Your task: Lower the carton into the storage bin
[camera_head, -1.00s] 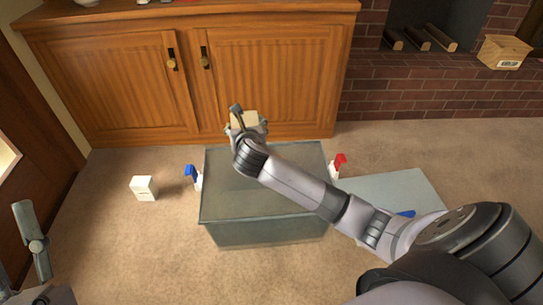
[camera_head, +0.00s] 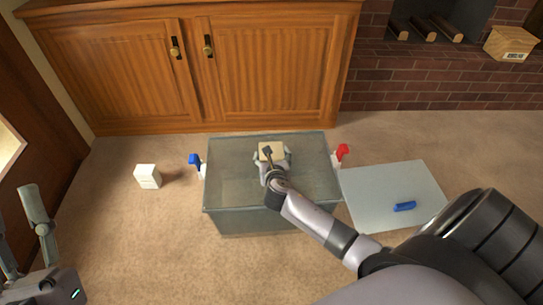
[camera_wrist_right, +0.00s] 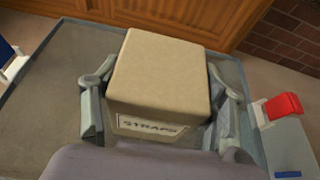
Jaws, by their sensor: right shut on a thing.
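A beige carton (camera_wrist_right: 160,75) with a "STRAPS" label is between the two fingers of my right gripper (camera_wrist_right: 160,108), which is shut on it. In the head view the carton (camera_head: 271,149) and the right gripper (camera_head: 273,161) are over the back half of the grey storage bin (camera_head: 228,205). The bin's rim (camera_wrist_right: 45,58) surrounds the carton in the wrist view. The carton looks roughly level; how far it is above the bin floor I cannot tell. My left gripper (camera_head: 18,222) is open and empty at the lower left, apart from the bin.
A small white box (camera_head: 147,176) is on the carpet. A pale flat panel (camera_head: 385,185) with a blue object (camera_head: 404,206) lies right. A wooden cabinet (camera_head: 265,70) stands behind.

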